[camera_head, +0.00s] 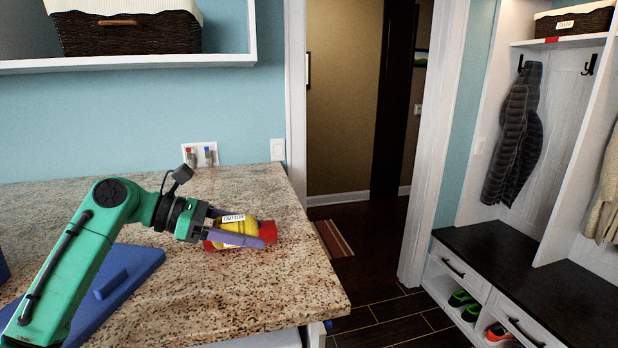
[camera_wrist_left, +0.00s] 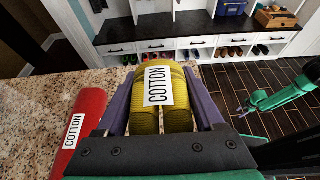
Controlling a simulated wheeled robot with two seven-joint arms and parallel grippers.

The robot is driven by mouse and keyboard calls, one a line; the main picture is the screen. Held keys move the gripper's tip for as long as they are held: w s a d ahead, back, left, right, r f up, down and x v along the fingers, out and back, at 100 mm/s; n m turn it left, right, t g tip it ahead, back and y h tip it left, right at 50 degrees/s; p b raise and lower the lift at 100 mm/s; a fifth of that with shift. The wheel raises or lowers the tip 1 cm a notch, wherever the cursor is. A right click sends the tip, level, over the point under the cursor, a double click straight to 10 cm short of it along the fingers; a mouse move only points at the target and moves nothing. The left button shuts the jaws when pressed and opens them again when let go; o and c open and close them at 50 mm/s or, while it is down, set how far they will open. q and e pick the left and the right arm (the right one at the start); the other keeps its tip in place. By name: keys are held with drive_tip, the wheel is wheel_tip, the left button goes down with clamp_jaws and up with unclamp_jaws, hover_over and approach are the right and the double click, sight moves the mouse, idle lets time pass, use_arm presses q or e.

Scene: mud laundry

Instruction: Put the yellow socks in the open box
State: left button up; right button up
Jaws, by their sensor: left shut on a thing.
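The yellow socks (camera_head: 236,229) are a ribbed roll with a white COTTON label, held over the granite counter (camera_head: 290,281). My left gripper (camera_head: 243,224) is shut on them, one purple finger on each side. They also fill the middle of the left wrist view (camera_wrist_left: 160,98). The head view does not show clearly whether they touch the counter. My right gripper (camera_wrist_left: 242,111) shows small at the right of the left wrist view; its jaw state is unclear. No open box is clearly visible; a dark blue edge (camera_head: 3,269) shows at the far left.
A red roll labelled COTTON (camera_wrist_left: 78,131) lies on the counter beside my left gripper. A blue flat piece with a raised handle (camera_head: 128,266) lies under my left arm. A bench with shoe cubbies (camera_head: 525,275) stands right.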

use_arm(q)
drive_tip(key=f, duration=0.7)
drive_tip(key=f+p, duration=0.1)
drive_tip(key=f, duration=0.3)
drive_tip(key=shift+s+a, duration=0.1)
drive_tip(key=shift+a, duration=0.15)
drive_tip(key=shift+c, duration=0.7)
drive_tip(key=b+v, duration=0.2)
drive_tip(key=v, duration=0.2)
drive_tip(key=shift+d+r, duration=0.1)
drive_tip(key=shift+s+a+r, duration=0.15)
drive_tip(key=shift+a+r, duration=0.2)
drive_tip(key=shift+r, duration=0.05)
drive_tip(key=shift+d, duration=0.1)
